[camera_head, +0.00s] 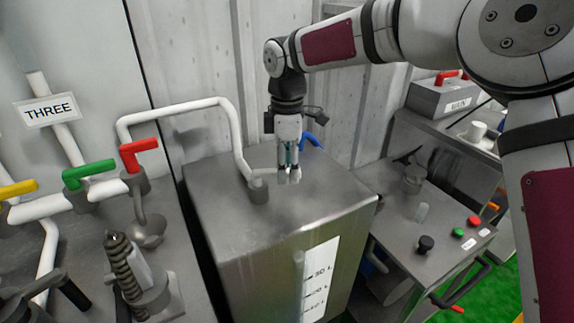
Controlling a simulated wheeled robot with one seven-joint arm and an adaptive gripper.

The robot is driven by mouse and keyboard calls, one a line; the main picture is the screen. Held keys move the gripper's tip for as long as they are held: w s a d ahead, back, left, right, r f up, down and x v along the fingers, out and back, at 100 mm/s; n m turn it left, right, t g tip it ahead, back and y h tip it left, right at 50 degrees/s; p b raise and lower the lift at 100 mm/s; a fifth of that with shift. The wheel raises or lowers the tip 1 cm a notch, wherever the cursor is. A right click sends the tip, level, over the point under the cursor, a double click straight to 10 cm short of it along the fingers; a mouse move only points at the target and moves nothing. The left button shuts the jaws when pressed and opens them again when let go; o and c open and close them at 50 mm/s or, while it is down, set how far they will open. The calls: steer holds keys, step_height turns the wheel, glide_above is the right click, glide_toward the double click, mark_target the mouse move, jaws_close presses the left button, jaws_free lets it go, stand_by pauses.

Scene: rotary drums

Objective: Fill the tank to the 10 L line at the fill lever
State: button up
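The metal tank (225,200) stands in the middle, with a white pipe (232,130) bending down to its top. A white scale (318,275) on its front has a 30 L mark and lower marks that are hard to read; I cannot make out a liquid level. A blue lever (311,141) shows partly behind my gripper, at the tank's back; I cannot tell if it is the fill lever. My gripper (289,178) points down over the tank top, fingertips close together, with no object visible between them. I cannot tell whether it touches anything.
At left, red (138,153), green (88,173) and yellow (18,189) valve handles sit on white pipes by a THREE sign (50,109). A spring device (125,265) stands below. At right is a metal bench (390,210) with knobs and buttons. A wall stands close behind.

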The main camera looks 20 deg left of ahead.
step_height(320, 180, up, 12)
stand_by(0.6)
steer(key=s+d+r+m+t+p, duration=0.15)
steer(key=s+d+m, duration=0.25)
steer(key=d, duration=0.4)
steer(key=s+d+r+m+h, duration=0.1)
steer(key=s+d+r+m, duration=0.25)
steer(key=d, duration=0.45)
steer(key=s+d+r+m+t, duration=0.1)
steer(key=s+d+r+m, duration=0.1)
steer(key=s+d+m, duration=0.4)
steer(key=s+d+f+m, duration=0.2)
steer(key=s+d+m, duration=0.1)
steer(key=s+d, duration=0.1)
steer(key=s+d+f+m+t+p, duration=0.1)
steer(key=s+d+f+m, duration=0.1)
steer(key=s+d, duration=0.3)
steer(key=s+d+f+m+y, duration=0.1)
steer(key=s+d+f+m, duration=0.1)
steer(key=s+d, duration=0.3)
steer(key=shift+s+d+f+m+t+p, duration=0.15)
steer(key=shift+s+f+m+t+p, duration=0.15)
steer(key=shift+s+m, duration=0.7)
steer(key=shift+s+r, duration=0.1)
stand_by(2.2)
